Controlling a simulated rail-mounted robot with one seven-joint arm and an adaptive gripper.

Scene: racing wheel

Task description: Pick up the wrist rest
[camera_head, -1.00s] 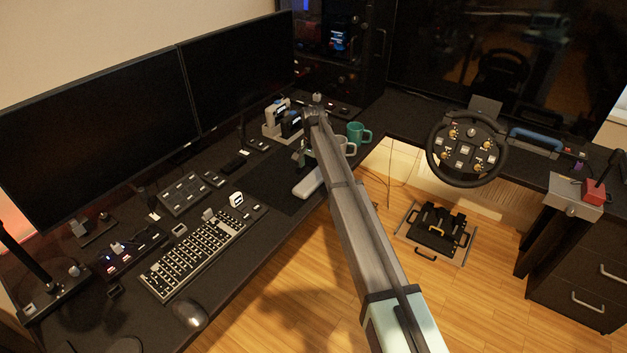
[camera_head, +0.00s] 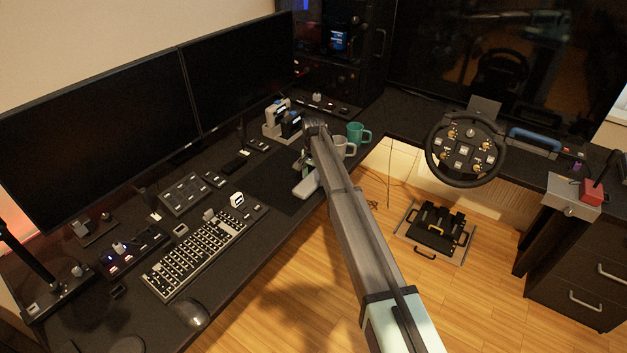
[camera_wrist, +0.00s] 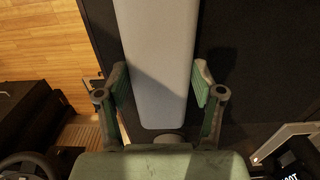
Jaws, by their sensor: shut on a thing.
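The wrist rest (camera_head: 305,187) is a pale grey padded bar near the front edge of the black desk, partly hidden by my gripper and arm in the head view. In the wrist view the wrist rest (camera_wrist: 158,45) runs lengthwise between my fingers, its near rounded end close to the palm. My gripper (camera_wrist: 160,82) is shut on it, with one green finger along each side. In the head view my gripper (camera_head: 304,166) is small and partly covered by my arm. I cannot tell whether the wrist rest is clear of the desk.
A grey mug (camera_head: 341,148) and a green mug (camera_head: 357,133) stand just right of my gripper. A keyboard (camera_head: 197,250) and a mouse (camera_head: 189,312) lie to the left. A steering wheel (camera_head: 466,148) is at the right. A dark mat (camera_head: 275,172) lies left of the gripper.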

